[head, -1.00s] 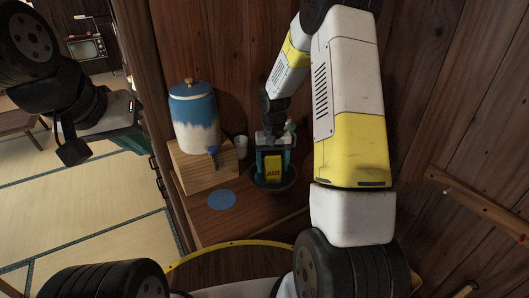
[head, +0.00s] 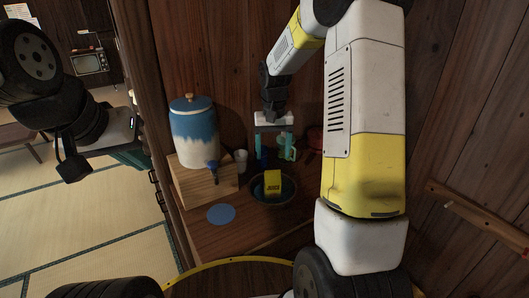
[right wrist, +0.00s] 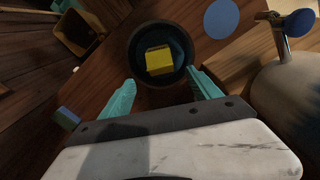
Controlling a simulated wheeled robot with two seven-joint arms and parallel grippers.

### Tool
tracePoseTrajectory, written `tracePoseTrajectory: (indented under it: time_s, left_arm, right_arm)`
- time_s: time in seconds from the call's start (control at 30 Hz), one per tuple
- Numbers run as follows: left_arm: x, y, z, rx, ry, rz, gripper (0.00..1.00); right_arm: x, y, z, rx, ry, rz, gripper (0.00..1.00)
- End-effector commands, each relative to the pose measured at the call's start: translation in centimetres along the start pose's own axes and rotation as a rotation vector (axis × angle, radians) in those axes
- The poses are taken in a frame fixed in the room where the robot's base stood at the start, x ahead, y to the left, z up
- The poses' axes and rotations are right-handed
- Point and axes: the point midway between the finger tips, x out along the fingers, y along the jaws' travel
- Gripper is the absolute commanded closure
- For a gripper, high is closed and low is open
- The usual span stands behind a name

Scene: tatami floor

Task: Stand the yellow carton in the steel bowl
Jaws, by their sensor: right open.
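The yellow carton (head: 272,182) stands inside the steel bowl (head: 288,201), apparently upright with a slight lean. In the right wrist view the carton (right wrist: 159,61) sits within the dark round rim of the bowl (right wrist: 134,68). My right gripper (head: 274,156) is open and empty, above and behind the bowl, with its teal fingers apart and clear of the carton. The fingers also show in the right wrist view (right wrist: 160,98), spread on the near side of the bowl. My left gripper (head: 132,155) is at the far left, away from the shelf; its fingers are mostly hidden.
A blue disc (head: 221,214) lies front left. A green item (head: 290,150) and a red item (head: 315,138) are behind. Wooden walls enclose the corner.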

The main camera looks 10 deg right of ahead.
Motion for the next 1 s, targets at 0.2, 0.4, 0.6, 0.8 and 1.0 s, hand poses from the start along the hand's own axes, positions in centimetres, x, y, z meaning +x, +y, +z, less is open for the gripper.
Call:
tracePoseTrajectory:
  time_s: [0.2, 0.4, 0.6, 0.8, 1.0]
  left_arm:
    - [0.0, 0.0, 0.0, 0.000, 0.000, 0.000, 1.00]
    - [0.0, 0.0, 0.0, 0.000, 0.000, 0.000, 1.00]
    - [0.0, 0.0, 0.0, 0.000, 0.000, 0.000, 1.00]
    - [0.0, 0.0, 0.0, 0.000, 0.000, 0.000, 1.00]
    - [0.0, 0.0, 0.0, 0.000, 0.000, 0.000, 1.00]
  right_arm:
    - [-4.2, 0.1, 1.8, -0.012, 0.057, -0.018, 0.28]
    - [-11.2, 0.3, 7.8, -0.048, 0.195, -0.069, 0.28]
    - [-15.8, 0.4, 15.0, -0.089, 0.341, -0.126, 0.28]
    - [-17.4, 0.3, 21.1, -0.125, 0.469, -0.179, 0.28]
    - [-17.4, 0.2, 24.0, -0.145, 0.532, -0.206, 0.28]
